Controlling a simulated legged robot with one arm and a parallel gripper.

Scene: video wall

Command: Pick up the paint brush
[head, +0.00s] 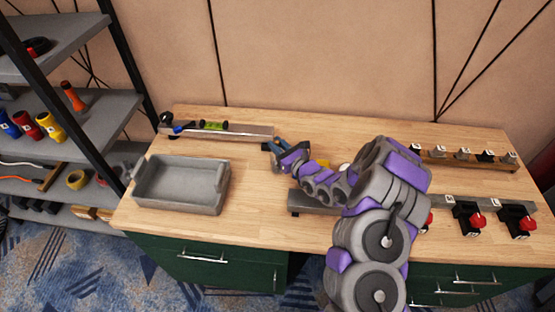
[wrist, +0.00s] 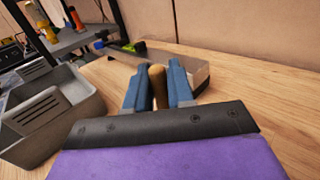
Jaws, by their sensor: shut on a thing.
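In the wrist view, the two blue fingers of my gripper (wrist: 158,90) are closed on a brown wooden handle, which I take to be the paint brush (wrist: 157,86). The rest of the brush is hidden by the fingers and the gripper body. In the head view, my gripper (head: 277,146) is low over the workbench, at the right end of a grey rail. The brush cannot be made out there.
A grey open tray (head: 180,207) sits on the left of the bench (head: 240,185). A rail holding a green level (head: 213,126) runs along the back. Red-knobbed clamps (head: 470,221) stand at the right.

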